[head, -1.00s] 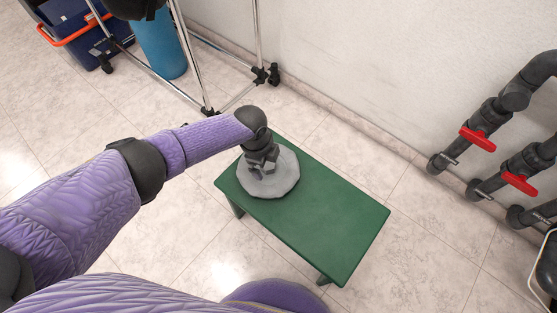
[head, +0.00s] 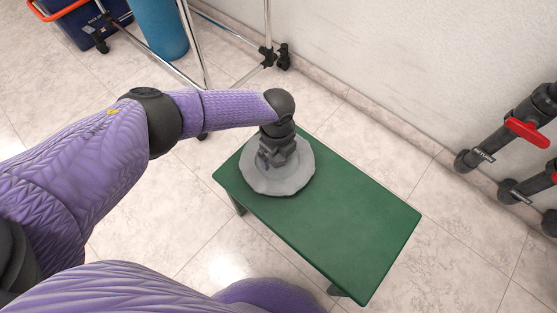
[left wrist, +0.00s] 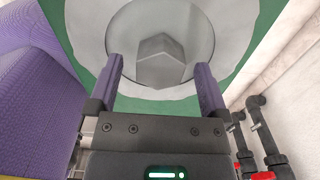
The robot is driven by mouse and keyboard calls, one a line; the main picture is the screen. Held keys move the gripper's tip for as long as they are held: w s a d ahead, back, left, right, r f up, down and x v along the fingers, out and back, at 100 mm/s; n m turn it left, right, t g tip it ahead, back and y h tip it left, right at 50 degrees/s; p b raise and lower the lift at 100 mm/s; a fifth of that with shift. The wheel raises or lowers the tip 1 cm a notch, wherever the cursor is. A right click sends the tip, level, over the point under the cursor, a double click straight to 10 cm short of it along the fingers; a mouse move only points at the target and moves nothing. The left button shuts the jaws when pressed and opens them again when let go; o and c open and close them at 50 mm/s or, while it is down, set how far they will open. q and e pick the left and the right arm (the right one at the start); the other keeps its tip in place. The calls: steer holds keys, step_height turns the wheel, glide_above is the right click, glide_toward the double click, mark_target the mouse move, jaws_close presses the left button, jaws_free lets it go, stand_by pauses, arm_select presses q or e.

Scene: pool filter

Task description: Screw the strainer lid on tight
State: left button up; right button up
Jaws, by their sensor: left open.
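The round grey strainer lid (left wrist: 197,38) with a raised angular knob (left wrist: 160,62) at its centre shows in the left wrist view. It sits on a wider pale grey piece (left wrist: 245,35), which shows in the head view (head: 292,182) at the far left end of the green bench. My left gripper (left wrist: 160,78) is open, pointing down over the lid. Its two fingers are on either side of the knob, with gaps between. In the head view my left gripper (head: 272,158) hides most of the lid. My right gripper is not in view.
The rest of the green bench top (head: 340,230) is bare. A wall runs behind it. Dark pipes with a red valve handle (head: 527,132) stand at the right. A chrome rack (head: 190,45) and a blue cylinder (head: 158,30) stand behind my left arm.

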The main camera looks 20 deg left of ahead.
arm_select(q)
jaws_close()
stand_by(0.5)
steer(key=shift+r, duration=0.1)
